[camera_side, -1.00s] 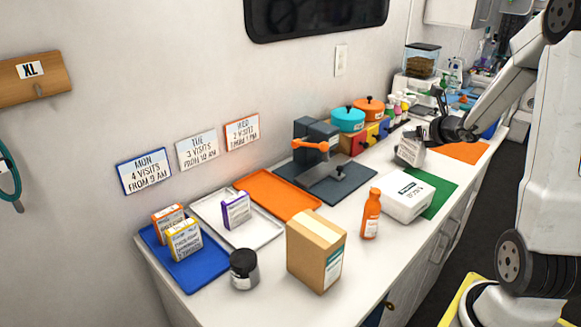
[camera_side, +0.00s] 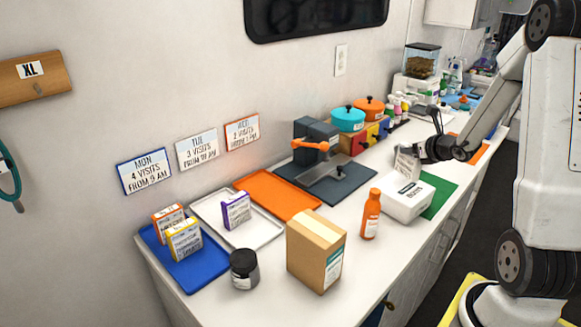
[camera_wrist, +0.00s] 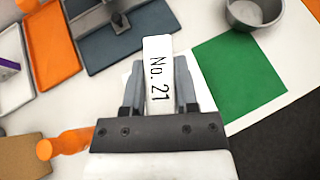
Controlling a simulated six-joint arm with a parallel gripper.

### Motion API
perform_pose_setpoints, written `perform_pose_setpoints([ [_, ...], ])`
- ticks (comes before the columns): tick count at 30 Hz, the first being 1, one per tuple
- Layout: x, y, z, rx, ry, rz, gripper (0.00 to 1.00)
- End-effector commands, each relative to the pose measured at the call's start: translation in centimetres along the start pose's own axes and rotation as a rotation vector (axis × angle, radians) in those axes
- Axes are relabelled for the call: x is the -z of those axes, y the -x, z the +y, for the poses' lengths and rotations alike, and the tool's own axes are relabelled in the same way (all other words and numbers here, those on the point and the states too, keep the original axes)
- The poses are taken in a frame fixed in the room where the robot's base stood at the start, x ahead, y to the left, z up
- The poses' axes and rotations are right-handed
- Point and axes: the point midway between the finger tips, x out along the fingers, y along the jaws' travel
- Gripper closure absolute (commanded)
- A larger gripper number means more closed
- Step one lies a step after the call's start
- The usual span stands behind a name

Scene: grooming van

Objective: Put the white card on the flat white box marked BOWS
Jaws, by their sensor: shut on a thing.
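The white card (camera_side: 407,163) is held upright between the jaws of my gripper (camera_side: 425,150) in the side view. In the wrist view my gripper (camera_wrist: 158,82) is shut on the card (camera_wrist: 159,65), which reads "No. 21". In the wrist view the box is mostly hidden behind my gripper.
An orange bottle (camera_side: 371,215) stands left of the box, and a brown carton (camera_side: 315,252) is nearer the front. A dark grey press with an orange handle (camera_side: 316,147) stands behind. The green mat (camera_side: 440,192) has bare room to the right; a grey bowl (camera_wrist: 254,12) is beyond it.

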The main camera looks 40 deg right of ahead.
Motion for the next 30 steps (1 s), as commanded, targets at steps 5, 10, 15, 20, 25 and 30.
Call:
perform_pose_setpoints([
  [5, 0.8, -0.4, 0.0, 0.000, 0.000, 0.003, 1.00],
  [10, 2.1, -1.1, 0.0, -0.001, -0.002, 0.003, 1.00],
  [15, 3.0, -1.6, 0.0, 0.000, 0.000, 0.001, 1.00],
  [20, 3.1, -1.7, 0.0, 0.001, 0.001, 0.000, 1.00],
  [25, 3.1, -1.7, 0.0, 0.001, 0.001, 0.000, 1.00],
  [30, 3.4, -1.8, 0.0, 0.001, 0.000, 0.001, 0.56],
])
